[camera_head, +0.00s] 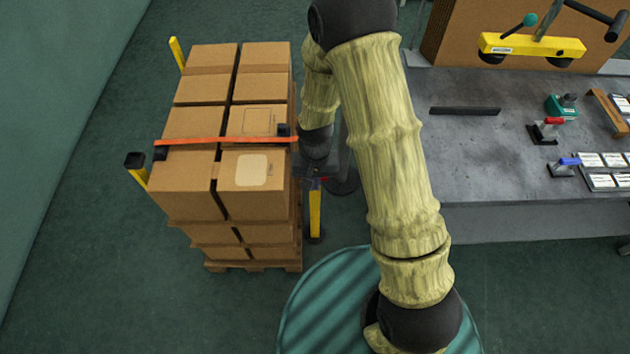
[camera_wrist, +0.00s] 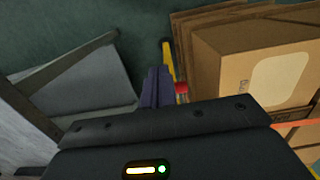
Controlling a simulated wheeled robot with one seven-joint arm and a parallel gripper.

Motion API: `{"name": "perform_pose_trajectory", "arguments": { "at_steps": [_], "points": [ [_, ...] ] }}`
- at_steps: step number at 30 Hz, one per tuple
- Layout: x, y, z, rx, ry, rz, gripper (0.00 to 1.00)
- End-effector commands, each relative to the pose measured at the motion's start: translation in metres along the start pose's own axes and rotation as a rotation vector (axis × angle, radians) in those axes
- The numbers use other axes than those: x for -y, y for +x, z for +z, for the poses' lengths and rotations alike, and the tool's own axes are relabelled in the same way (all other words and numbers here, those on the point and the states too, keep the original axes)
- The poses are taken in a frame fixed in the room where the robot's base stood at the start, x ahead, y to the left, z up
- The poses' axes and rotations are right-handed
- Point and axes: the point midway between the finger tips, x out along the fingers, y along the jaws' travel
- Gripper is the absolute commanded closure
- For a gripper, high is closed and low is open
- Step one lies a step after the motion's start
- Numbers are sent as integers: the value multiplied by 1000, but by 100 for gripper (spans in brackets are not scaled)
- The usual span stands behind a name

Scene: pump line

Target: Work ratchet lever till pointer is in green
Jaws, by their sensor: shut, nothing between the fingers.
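An orange strap (camera_head: 225,141) runs across the stacked cartons (camera_head: 255,185) to their right side; a bit of it shows in the wrist view (camera_wrist: 290,125). A small red part (camera_wrist: 181,88), perhaps the ratchet lever's grip, sits just right of my gripper's fingers (camera_wrist: 156,86) in the wrist view. I cannot tell whether they touch. In the head view my gripper (camera_head: 317,180) is beside the cartons' right side, shut and empty, with its fingers largely hidden. The ratchet body, pointer and green zone cannot be made out; my arm and gripper cover part of that area.
A yellow post (camera_head: 315,212) stands close below my gripper; more yellow posts (camera_head: 138,170) stand at the pallet's left. A grey bench (camera_head: 480,150) with clamps, labels and a yellow lifting bar (camera_head: 530,46) lies to the right. Floor is free in front of the pallet.

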Motion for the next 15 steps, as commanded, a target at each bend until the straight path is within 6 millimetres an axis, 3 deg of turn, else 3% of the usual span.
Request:
{"name": "perform_pose_trajectory", "arguments": {
  "at_steps": [6, 15],
  "points": [
    [0, -23, 17, -2, 0, 0, 100],
    [0, -29, 22, 0, 1, 0, 100]
  ]
}}
